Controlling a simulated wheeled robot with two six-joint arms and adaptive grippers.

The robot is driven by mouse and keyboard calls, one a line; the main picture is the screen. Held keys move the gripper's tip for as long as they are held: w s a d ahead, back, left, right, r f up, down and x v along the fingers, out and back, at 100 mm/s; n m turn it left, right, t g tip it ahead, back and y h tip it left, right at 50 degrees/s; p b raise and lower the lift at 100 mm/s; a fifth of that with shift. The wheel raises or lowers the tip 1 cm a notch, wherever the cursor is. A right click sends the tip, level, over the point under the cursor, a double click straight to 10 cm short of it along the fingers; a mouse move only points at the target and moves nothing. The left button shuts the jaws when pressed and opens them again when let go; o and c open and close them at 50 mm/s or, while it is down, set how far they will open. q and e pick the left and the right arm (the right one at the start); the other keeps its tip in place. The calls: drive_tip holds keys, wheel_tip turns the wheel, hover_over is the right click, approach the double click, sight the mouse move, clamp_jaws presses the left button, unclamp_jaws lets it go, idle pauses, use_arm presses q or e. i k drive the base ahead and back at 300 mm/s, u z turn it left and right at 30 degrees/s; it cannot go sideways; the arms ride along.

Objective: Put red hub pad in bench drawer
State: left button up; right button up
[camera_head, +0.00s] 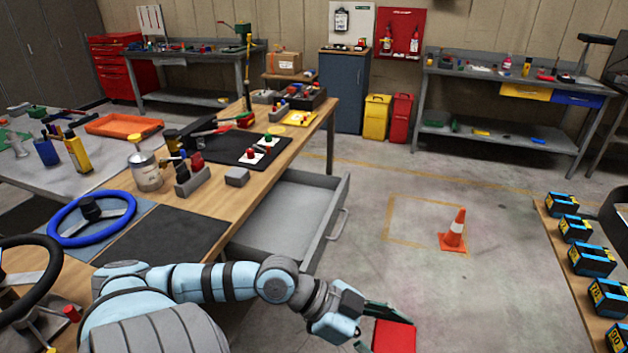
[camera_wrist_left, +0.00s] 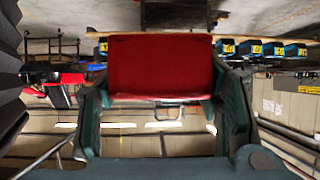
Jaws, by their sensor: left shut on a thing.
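The red hub pad (camera_head: 393,337) is at the bottom of the head view, held by my left gripper (camera_head: 374,327). In the left wrist view the red hub pad (camera_wrist_left: 160,66) sits between the two fingers of my left gripper (camera_wrist_left: 162,100), which is shut on it. The bench drawer (camera_head: 290,215) is pulled open under the wooden bench and its grey floor looks empty. My left gripper and the pad are to the right of and nearer than the drawer, apart from it. My right gripper is not in view.
The wooden bench (camera_head: 222,196) carries a blue steering wheel (camera_head: 91,217), a metal can (camera_head: 146,172) and a black mat (camera_head: 245,146). An orange cone (camera_head: 454,231) stands on the floor to the right. Blue-black boxes (camera_head: 592,260) line a table at the right edge.

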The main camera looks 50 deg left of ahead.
sight(289, 218)
drive_tip(key=u, duration=0.15)
drive_tip(key=i, duration=1.05)
drive_tip(key=u, duration=1.05)
drive_tip(key=i, duration=0.65)
drive_tip(key=u, duration=0.45)
